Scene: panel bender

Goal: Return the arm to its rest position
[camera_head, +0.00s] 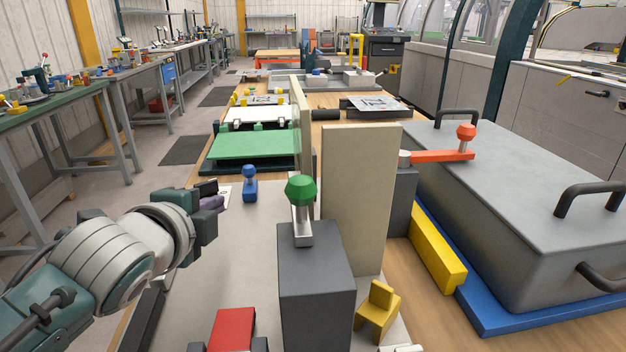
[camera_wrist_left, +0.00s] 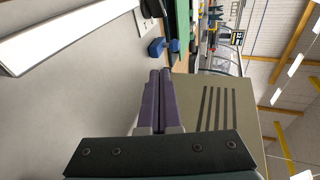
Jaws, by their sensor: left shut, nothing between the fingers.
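My left arm comes in from the left in the head view. Its gripper (camera_head: 212,198) is held above the left side of the grey plate (camera_head: 240,262), beside a small blue-knobbed part (camera_head: 250,184). In the left wrist view the two purple fingers (camera_wrist_left: 158,100) lie together with nothing between them. The blue part also shows past the fingertips in the left wrist view (camera_wrist_left: 158,46), apart from them. My right gripper is in neither view.
A dark grey block (camera_head: 316,275) with a green knob (camera_head: 301,190) and an upright beige panel (camera_head: 357,190) stand right of the gripper. A large grey lidded box (camera_head: 510,190) is at the right. A green workbench (camera_head: 60,95) stands far left, with open floor (camera_head: 150,185) between.

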